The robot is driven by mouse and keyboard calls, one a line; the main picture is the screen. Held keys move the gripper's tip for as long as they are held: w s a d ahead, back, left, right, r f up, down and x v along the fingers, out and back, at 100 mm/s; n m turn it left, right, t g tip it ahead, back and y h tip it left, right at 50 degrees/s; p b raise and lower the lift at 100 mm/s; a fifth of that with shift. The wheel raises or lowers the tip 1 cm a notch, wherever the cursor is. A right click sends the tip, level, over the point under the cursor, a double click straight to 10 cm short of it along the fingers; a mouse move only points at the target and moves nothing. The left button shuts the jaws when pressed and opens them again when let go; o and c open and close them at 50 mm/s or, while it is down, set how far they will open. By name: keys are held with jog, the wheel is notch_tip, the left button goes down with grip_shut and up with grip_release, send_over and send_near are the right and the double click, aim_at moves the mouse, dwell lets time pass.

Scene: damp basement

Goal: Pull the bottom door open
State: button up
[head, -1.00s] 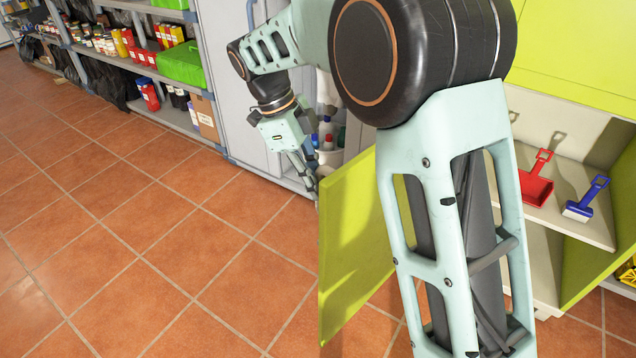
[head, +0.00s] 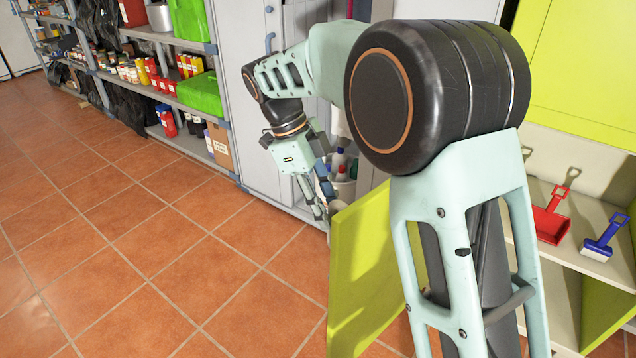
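The yellow-green bottom door (head: 365,275) stands swung out from its cabinet in the head view, with the shelves behind it exposed. My arm crosses in front of part of the door. My gripper (head: 325,218) is at the door's far upper edge, pointing down. Its fingers are small and partly overlap the door's edge, so I cannot tell whether they touch it or are closed. No handle is visible.
Inside the cabinet, a red dustpan (head: 551,222) and a blue brush (head: 603,238) lie on a shelf. A grey metal cabinet (head: 262,100) and stocked shelving (head: 160,95) stand behind. The tiled floor (head: 150,265) at left is clear.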

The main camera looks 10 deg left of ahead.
jog(key=v, duration=0.9)
jog(key=shift+r, duration=0.4)
